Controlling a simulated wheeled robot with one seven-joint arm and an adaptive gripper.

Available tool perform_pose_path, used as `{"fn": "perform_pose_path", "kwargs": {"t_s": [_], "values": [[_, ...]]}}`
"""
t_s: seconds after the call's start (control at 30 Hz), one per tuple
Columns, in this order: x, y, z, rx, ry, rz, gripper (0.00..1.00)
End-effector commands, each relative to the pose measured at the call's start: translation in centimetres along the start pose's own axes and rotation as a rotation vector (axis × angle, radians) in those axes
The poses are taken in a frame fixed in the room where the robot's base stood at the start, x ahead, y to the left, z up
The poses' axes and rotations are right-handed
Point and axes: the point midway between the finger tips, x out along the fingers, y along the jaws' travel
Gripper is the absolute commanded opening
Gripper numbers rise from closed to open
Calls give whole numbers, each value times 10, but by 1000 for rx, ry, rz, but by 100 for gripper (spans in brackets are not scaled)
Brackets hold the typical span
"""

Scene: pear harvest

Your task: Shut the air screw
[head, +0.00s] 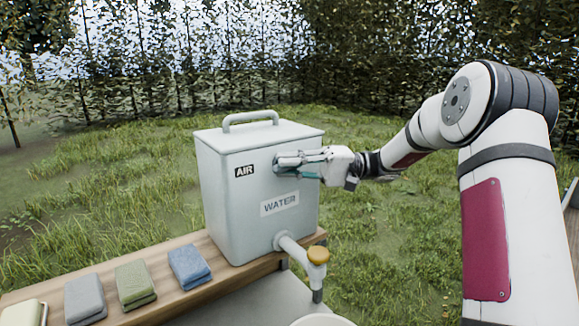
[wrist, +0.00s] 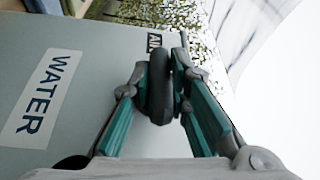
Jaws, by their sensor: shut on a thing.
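A pale grey-green water container (head: 230,200) with a top handle stands on a wooden bench. Its front has an "AIR" label (head: 244,171) and a "WATER" label (head: 280,204). My gripper (head: 284,163) is at the front face, just right of the AIR label. In the wrist view my gripper (wrist: 160,90) is shut on a dark round knob, the air screw (wrist: 158,88), with a finger on each side. The fingers mostly hide the screw in the head view. The wrist view also shows the container (wrist: 100,45) tilted.
A spout with an orange-yellow tap knob (head: 318,255) sticks out low on the container. Folded cloths in blue (head: 189,264), green (head: 134,284) and grey (head: 85,298) lie on the bench (head: 160,310) at left. A pale rim shows below the spout. Grass and hedges lie behind.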

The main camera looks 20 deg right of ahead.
Motion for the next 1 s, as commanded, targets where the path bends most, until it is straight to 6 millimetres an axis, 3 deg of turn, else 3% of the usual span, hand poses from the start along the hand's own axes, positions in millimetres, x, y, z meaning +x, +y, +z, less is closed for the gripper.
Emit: {"fn": "perform_pose_path", "kwargs": {"t_s": [0.3, 0.33, 0.43, 0.77, 1.0], "values": [[-2, 3, 0, 5, 3, 4, 0], [-2, 3, 0, 5, 3, 4, 19], [-1, 3, 0, 4, 3, 4, 39], [-2, 1, 0, 2, 0, 1, 39], [-32, 2, 0, 1, 4, 1, 39]]}}
